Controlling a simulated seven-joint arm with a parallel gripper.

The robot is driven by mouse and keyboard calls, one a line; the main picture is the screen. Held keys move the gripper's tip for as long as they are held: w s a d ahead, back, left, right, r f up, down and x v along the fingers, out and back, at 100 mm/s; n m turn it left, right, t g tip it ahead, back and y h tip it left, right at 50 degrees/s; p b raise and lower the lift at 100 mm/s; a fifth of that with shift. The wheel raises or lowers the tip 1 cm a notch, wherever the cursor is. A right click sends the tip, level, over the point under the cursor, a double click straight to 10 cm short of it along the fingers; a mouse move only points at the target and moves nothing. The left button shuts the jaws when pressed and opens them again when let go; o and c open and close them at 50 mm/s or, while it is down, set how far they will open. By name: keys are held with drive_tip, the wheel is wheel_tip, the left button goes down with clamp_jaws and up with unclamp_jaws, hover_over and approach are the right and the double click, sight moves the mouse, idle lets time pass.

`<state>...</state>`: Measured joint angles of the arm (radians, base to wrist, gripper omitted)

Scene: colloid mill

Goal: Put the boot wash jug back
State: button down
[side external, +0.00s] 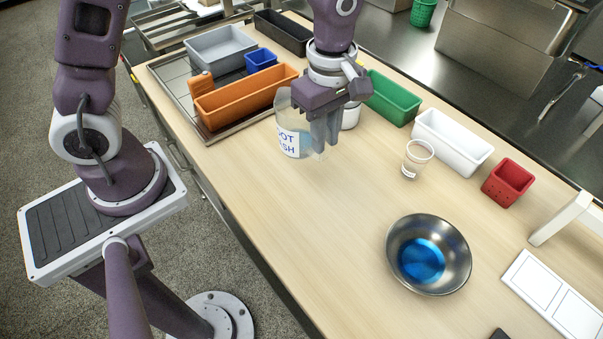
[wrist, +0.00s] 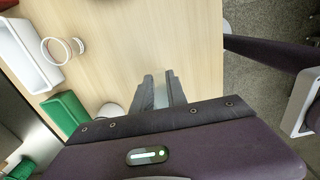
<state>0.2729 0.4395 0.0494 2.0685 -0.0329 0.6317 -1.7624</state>
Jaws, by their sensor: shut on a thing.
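The boot wash jug (side external: 290,138) is a clear vessel with a white label reading "BOT WASH" in part, some letters cut off, in the side view. My gripper (side external: 322,135) points down at the jug's right side and is shut on it, with the fingers covering that side. The jug is upright or nearly so; I cannot tell whether its base touches the table. In the wrist view my gripper's fingers (wrist: 162,90) are close together, and the jug is mostly hidden.
A steel bowl (side external: 459,253) with blue liquid stands front right. A clear cup (side external: 417,160), white bin (side external: 453,143), red bin (side external: 508,182) and green bin (side external: 392,98) stand right of my gripper. A metal tray (side external: 207,134) with grey and orange bins (side external: 246,97) lies left. The table's middle front is clear.

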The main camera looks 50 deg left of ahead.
sight(323, 161)
wheel_tip(323, 161, down, 10)
drive_tip(key=shift+r, duration=0.2)
drive_tip(key=shift+f, duration=0.1)
drive_tip(key=c, duration=1.3)
unclamp_jaws()
